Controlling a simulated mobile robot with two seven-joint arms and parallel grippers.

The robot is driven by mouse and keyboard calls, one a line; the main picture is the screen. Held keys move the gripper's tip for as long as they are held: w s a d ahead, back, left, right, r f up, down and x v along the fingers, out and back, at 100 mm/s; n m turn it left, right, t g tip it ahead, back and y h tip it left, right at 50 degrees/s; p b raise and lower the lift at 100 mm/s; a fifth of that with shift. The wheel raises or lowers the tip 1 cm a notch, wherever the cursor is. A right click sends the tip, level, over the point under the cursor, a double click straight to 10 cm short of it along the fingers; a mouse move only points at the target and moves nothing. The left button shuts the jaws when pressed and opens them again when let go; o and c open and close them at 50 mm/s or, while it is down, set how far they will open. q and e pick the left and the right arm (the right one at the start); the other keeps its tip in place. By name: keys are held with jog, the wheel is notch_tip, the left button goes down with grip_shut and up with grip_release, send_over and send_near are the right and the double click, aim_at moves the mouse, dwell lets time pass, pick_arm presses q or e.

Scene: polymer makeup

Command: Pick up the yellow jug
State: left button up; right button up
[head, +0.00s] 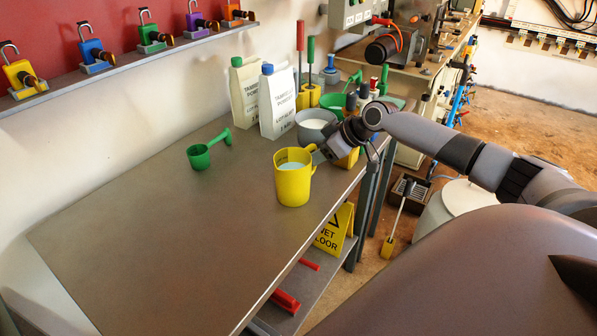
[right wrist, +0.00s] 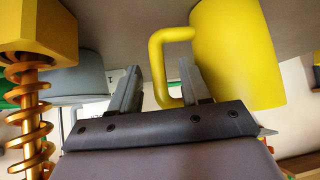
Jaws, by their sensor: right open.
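The yellow jug (head: 292,186) stands upright on the metal table near its right edge, with pale blue contents. Its handle faces my right gripper (head: 319,156). In the right wrist view the jug (right wrist: 242,55) is upper right. Its handle (right wrist: 157,52) shows between the two fingers of my right gripper (right wrist: 159,70), which is open. I cannot tell whether either finger touches the handle. My left gripper is not in view.
A grey bowl (head: 316,122) with white contents stands close behind the jug. A yellow block with a copper spring (right wrist: 30,35) is near the gripper. The table's front left is clear.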

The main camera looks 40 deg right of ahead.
jog(key=shift+w+a+f, duration=0.15)
jog(key=shift+w+f, duration=0.2)
jog(key=shift+f, duration=0.05)
grip_shut()
jog(key=shift+r, duration=0.15)
notch_tip(320, 180, up, 20)
dwell(0.6)
